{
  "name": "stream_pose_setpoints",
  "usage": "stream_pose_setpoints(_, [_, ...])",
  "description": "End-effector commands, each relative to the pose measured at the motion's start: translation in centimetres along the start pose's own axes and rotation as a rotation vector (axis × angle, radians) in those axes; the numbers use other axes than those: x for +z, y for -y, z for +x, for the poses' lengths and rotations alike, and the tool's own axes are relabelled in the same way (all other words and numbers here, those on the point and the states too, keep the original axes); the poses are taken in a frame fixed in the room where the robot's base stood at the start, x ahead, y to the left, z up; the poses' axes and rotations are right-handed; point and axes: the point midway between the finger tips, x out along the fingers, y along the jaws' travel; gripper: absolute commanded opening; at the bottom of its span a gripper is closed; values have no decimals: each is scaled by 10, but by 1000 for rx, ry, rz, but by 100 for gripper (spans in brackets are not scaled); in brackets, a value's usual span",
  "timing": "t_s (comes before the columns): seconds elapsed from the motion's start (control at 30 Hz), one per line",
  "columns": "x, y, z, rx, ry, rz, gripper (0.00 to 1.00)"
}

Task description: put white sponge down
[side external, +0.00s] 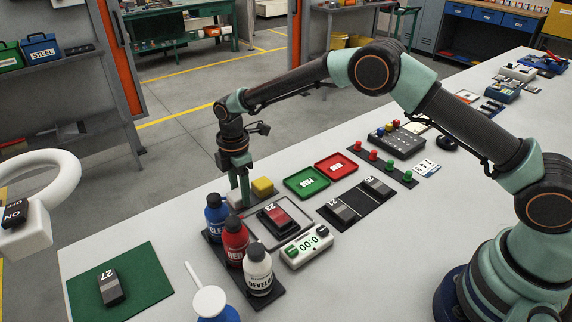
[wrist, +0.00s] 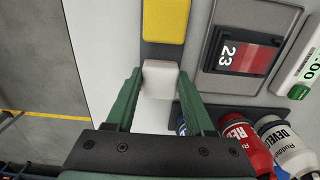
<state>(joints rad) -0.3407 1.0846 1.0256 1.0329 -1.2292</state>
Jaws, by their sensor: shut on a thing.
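The white sponge (wrist: 160,80) is a small pale block between the green fingers of my gripper (wrist: 158,92) in the wrist view. My gripper is shut on it. A yellow block (wrist: 166,20) lies just beyond it on a dark strip (wrist: 155,54). In the side view my gripper (side external: 240,200) points down at the table, left of the yellow block (side external: 262,187). The white sponge (side external: 235,198) is partly hidden by the fingers there. It is low, but I cannot tell whether it touches the surface.
Blue, red and white bottles (side external: 235,240) stand in a row close in front of my gripper. A tray with a red block marked 23 (side external: 274,216) and a white timer (side external: 306,246) lie to the right. Green (side external: 306,182) and red (side external: 336,167) trays lie farther right.

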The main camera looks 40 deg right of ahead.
Motion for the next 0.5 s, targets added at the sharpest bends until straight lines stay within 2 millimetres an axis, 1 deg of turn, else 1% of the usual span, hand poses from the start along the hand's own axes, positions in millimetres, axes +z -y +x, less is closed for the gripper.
stream_pose_setpoints(0.2, [0, 0, 0, 1, 0, 0, 9])
stream_pose_setpoints(0.33, [0, 0, 3, 0, 0, 0, 9])
stream_pose_setpoints(0.37, [0, 0, 3, 1, 0, 0, 61])
stream_pose_setpoints(0.4, [0, 0, 2, 1, 0, 0, 76])
stream_pose_setpoints(0.43, [0, 0, 2, 1, 0, 0, 83])
stream_pose_setpoints(0.5, [0, 0, 2, 1, 0, 0, 83])
